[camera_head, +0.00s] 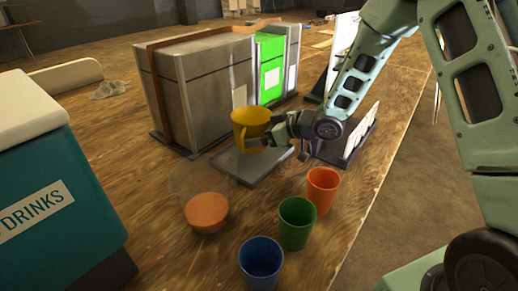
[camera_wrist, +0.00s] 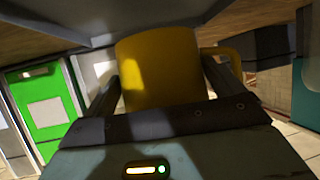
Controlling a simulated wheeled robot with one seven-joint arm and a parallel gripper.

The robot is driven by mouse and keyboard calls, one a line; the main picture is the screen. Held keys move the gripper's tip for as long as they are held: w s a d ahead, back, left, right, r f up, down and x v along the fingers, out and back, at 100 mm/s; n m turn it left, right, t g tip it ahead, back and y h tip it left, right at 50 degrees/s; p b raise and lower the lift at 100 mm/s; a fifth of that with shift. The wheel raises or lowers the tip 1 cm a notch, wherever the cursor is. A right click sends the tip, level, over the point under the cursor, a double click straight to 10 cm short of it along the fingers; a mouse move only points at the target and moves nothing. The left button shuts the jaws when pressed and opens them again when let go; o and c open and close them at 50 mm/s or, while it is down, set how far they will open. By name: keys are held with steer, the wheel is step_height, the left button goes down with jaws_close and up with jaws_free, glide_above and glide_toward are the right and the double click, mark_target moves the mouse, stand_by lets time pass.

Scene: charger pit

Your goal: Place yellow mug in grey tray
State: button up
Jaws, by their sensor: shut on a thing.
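The yellow mug (camera_head: 251,124) is held upright by my gripper (camera_head: 268,139) in the head view. In the wrist view the yellow mug (camera_wrist: 160,70) sits between the two fingers of my gripper (camera_wrist: 162,85), with its handle to the right. The grey tray (camera_head: 243,165) is a flat dark slab on the wooden table, just below the mug in the head view. The mug hides part of the tray's far side, and I cannot tell whether its base touches the tray.
A metal case (camera_head: 190,95) with a green panel stands behind the tray. A clear cup with orange contents (camera_head: 207,212), a blue cup (camera_head: 261,262), a green cup (camera_head: 297,223) and an orange cup (camera_head: 322,189) stand in front. A teal drinks box (camera_head: 60,170) is at left.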

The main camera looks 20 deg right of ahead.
steer(key=shift+f, duration=2.1)
steer(key=shift+f+b, duration=0.1)
steer(key=shift+b, duration=0.25)
steer(key=o, duration=0.9)
